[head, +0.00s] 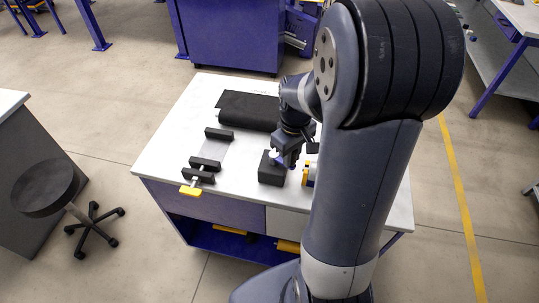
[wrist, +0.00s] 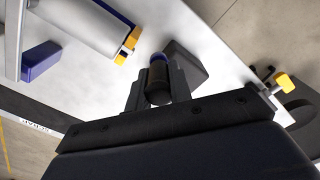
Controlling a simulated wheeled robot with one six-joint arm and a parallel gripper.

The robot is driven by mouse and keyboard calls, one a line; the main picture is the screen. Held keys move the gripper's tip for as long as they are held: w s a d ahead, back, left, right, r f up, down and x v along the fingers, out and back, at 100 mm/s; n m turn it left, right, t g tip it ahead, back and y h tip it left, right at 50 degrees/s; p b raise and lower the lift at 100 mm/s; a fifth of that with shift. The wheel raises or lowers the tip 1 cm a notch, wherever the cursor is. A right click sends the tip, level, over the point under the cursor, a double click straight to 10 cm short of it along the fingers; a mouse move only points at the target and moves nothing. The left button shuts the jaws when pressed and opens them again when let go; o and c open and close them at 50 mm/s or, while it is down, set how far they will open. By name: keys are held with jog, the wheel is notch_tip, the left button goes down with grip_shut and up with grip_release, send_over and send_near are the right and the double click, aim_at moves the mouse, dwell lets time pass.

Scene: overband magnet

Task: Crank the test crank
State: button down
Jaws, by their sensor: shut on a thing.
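The test crank stands on a black block (head: 271,170) near the front of the white-topped bench, with a small white and blue part showing above the block. My gripper (head: 283,160) points down over this block. In the wrist view my gripper (wrist: 158,85) is shut on the dark, upright crank handle (wrist: 158,76), which has a blue ring at its far end. The black block (wrist: 185,64) shows just behind and right of the handle. My fingers hide much of the crank arm, and its angle cannot be told.
A white roller with yellow ends (wrist: 85,28) lies close left of my gripper in the wrist view. A yellow-knobbed screw (head: 190,190) with black blocks stands at the bench's left front. A black belt piece (head: 248,109) lies at the back. A stool (head: 45,188) is on the floor left.

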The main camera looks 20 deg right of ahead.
jog(key=shift+a, duration=0.1)
jog(key=shift+s+a, duration=0.3)
jog(key=shift+a, duration=0.7)
jog(key=shift+a, duration=0.9)
